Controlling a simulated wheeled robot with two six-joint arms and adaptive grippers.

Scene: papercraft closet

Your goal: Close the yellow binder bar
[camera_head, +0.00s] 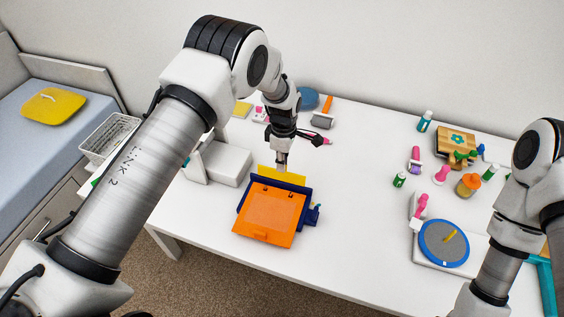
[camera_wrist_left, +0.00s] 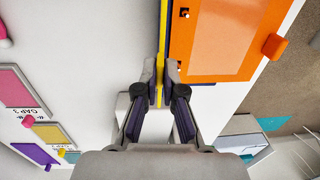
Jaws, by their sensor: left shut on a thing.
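The binder has a dark blue body (camera_head: 309,216) with an orange cover (camera_head: 270,215) and lies on the white table. The yellow binder bar (camera_head: 291,177) stands up along the binder's far edge, behind a dark blue strip. In the left wrist view the bar (camera_wrist_left: 162,35) is a thin edge-on strip beside the dark blue edge and orange cover (camera_wrist_left: 222,40). My left gripper (camera_head: 282,166) reaches down to the bar from above. Its fingers (camera_wrist_left: 162,78) are shut on the bar, one on each side. My right gripper is out of view; only my right arm shows.
A white box-shaped device (camera_head: 226,163) stands close left of the binder. A blue-rimmed grey disc (camera_head: 444,243) on a white base and several small craft tools lie to the right. The table between the binder and these is mostly clear.

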